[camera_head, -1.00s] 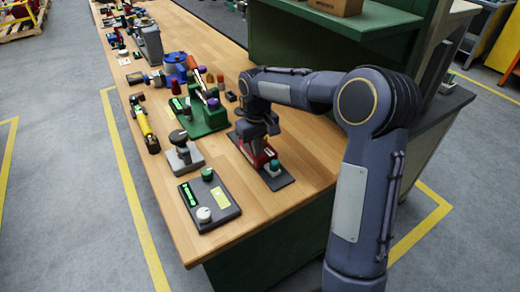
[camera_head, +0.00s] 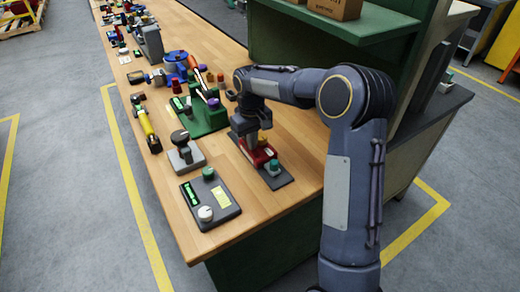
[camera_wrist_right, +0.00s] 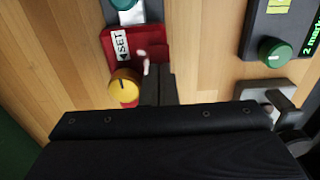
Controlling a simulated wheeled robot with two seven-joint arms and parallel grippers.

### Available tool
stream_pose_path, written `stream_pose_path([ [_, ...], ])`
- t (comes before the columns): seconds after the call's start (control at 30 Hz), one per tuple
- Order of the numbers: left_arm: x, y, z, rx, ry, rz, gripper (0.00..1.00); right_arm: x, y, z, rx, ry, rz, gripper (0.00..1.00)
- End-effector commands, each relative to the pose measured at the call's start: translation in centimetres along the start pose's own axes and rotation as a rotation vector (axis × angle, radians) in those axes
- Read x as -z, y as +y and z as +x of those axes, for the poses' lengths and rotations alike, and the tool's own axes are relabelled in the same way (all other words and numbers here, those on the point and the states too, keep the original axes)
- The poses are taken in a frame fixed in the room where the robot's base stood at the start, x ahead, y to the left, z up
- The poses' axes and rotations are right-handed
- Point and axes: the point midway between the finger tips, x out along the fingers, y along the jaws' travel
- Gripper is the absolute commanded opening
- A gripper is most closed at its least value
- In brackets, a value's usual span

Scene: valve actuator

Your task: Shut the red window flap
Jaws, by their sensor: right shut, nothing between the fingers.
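The red device (camera_head: 259,155) sits on a dark base plate (camera_head: 279,181) near the bench's right edge. In the right wrist view its red body (camera_wrist_right: 116,62) bears a white SET label (camera_wrist_right: 121,44) and a yellow knob (camera_wrist_right: 124,82). A red part to the right of the label (camera_wrist_right: 158,53) may be the window flap; its angle is unclear. My right gripper (camera_head: 248,146) points down at the device, shut and empty. In the wrist view its dark fingers (camera_wrist_right: 158,76) are beside the yellow knob, close to the red part; contact cannot be told. My left gripper is not in view.
A teal knob (camera_head: 273,165) stands on the same plate. A dark panel with a green knob (camera_head: 208,173), a grey lever block (camera_head: 185,152) and a green stand (camera_head: 207,118) are to the left. The green shelf (camera_head: 350,25) stands behind my arm.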

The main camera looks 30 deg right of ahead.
Motion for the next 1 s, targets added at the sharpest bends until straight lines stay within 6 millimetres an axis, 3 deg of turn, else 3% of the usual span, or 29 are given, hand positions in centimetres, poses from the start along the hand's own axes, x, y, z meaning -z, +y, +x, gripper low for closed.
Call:
stream_pose_path([
  [0.6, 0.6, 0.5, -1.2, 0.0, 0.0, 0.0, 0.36, 1.8, 0.0, -0.1, 0.0, 0.0, 0.0, 0.0],
  [1.0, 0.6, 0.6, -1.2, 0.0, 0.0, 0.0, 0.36, 2.0, 0.0, 0.0, 0.0, 0.001, 0.0, 0.0],
])
